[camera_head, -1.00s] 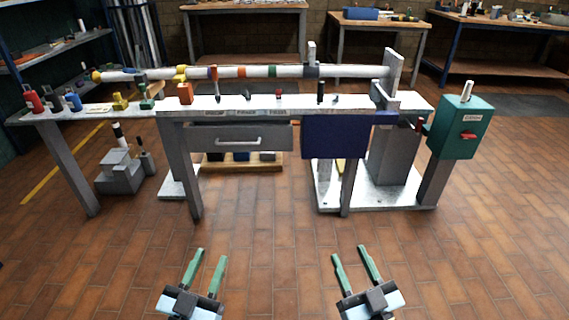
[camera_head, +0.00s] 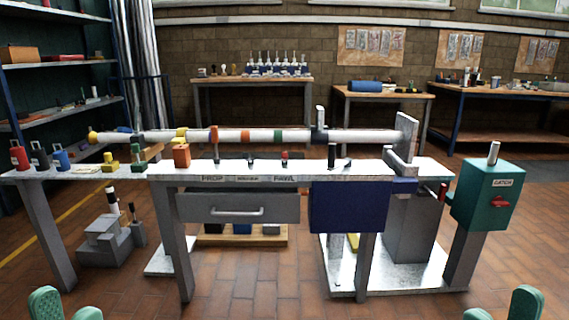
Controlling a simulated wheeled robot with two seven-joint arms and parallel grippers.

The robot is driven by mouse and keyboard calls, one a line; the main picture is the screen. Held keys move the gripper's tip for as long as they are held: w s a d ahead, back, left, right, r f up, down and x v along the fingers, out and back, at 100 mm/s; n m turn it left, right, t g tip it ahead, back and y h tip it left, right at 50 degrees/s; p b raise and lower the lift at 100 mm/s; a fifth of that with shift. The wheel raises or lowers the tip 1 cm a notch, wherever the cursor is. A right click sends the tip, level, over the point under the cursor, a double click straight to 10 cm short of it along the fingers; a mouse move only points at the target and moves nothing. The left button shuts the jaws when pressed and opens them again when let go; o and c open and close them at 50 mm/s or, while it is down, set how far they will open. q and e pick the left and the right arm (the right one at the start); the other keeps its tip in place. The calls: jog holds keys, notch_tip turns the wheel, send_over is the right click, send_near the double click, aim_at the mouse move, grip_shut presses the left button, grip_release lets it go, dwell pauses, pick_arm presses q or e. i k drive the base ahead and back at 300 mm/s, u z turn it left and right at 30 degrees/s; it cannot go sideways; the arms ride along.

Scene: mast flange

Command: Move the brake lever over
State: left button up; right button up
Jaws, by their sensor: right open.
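Several small levers and knobs stand along the front of the grey bench (camera_head: 410,170). A dark upright handle (camera_head: 332,155) stands near the right end, and a red-topped lever (camera_head: 285,158) and a small dark lever (camera_head: 251,159) stand nearer the middle. The labels on the front edge are too small to read surely, so I cannot tell which one is the brake lever. My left gripper (camera_head: 66,309) is at the bottom left, its green fingertips apart and empty. My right gripper (camera_head: 501,309) is at the bottom right, open and empty. Both are well short of the bench.
A long striped white mast (camera_head: 265,135) lies along the bench to an upright grey plate (camera_head: 405,135). A teal box (camera_head: 488,195) with a silver handle stands at the right. A drawer (camera_head: 238,208) and a blue panel (camera_head: 347,207) hang below. The floor in front is clear.

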aim_at(247, 156)
jog(key=u, duration=0.4)
jog(key=k, duration=0.55)
jog(key=u, duration=1.25)
jog(key=i, duration=1.25)
jog(key=z, duration=0.7)
jog(key=i, duration=0.75)
jog(key=z, duration=0.5)
